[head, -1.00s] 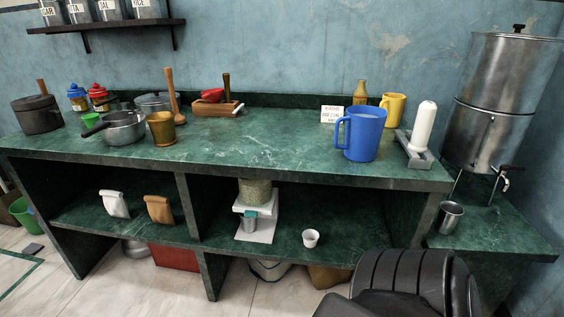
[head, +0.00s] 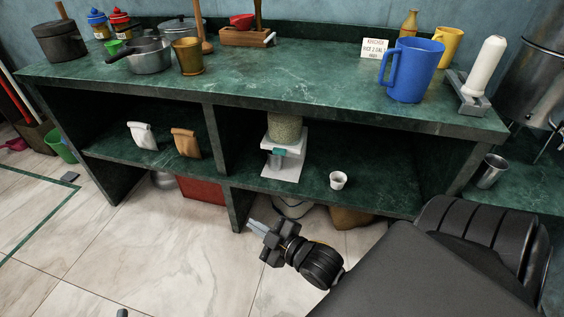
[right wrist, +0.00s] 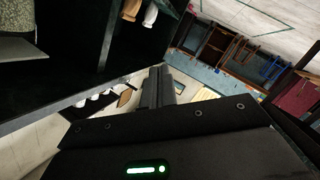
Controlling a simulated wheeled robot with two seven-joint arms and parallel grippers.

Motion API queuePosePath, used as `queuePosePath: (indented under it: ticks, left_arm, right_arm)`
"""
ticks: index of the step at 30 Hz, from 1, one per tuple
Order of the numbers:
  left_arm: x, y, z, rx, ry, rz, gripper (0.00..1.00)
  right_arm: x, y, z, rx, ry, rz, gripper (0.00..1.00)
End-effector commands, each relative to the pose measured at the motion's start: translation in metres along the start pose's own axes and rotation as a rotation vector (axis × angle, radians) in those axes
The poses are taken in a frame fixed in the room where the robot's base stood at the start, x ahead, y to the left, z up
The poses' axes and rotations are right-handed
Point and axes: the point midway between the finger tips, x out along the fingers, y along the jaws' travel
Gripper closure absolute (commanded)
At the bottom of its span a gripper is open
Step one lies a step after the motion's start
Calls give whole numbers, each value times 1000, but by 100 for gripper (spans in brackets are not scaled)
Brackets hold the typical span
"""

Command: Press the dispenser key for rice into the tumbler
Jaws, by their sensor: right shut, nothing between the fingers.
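The dispenser (head: 295,142) stands on the lower shelf in the right bay, a white unit with a clear grain-filled hopper (head: 286,126) on top. A small teal part, apparently its key (head: 279,151), shows on its front. A metal tumbler (head: 274,161) stands below that part; its inside is hidden. My right gripper (head: 253,226) is shut and empty, in front of and below the shelf edge, apart from the dispenser. Its closed fingers (right wrist: 158,86) show in the right wrist view. A small grey tip at the head view's bottom edge may be my left gripper (head: 122,313).
A white cup (head: 338,180) stands on the shelf right of the dispenser. The shelf's front edge (head: 310,202) and the divider (head: 213,147) are near my right gripper. The countertop (head: 285,71) overhangs the shelf. The tiled floor (head: 150,240) in front is clear.

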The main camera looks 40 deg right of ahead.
Motion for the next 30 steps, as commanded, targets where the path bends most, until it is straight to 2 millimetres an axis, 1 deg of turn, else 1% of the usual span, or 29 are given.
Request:
queuePosePath:
  ticks: [1,2,3,6,9,12,14,25,28,30]
  left_arm:
    - [1,2,-5,-1,82,5,23]
    - [1,3,-12,-2,132,8,23]
    - [0,4,-21,-4,197,11,23]
    - [-5,6,-40,-6,338,18,23]
    - [-10,7,-54,-9,435,22,23]
    - [-14,8,-61,-10,486,24,23]
    - [-14,8,-63,-11,498,25,23]
    - [-15,7,-64,-10,505,24,23]
    - [-17,6,-65,-9,531,19,23]
    - [-19,3,-68,-7,570,11,23]
  right_arm:
    - [10,16,31,-139,-28,55,100]
    - [13,29,44,-228,-46,89,100]
    - [17,46,62,-342,-72,132,100]
    - [22,84,97,-588,-144,219,100]
    - [22,113,119,-759,-205,276,100]
    - [22,129,129,-853,-242,305,100]
    - [21,133,132,-877,-251,311,100]
    - [23,134,132,-880,-252,311,100]
    - [31,136,133,-880,-251,312,100]
    - [41,140,134,-880,-250,314,100]
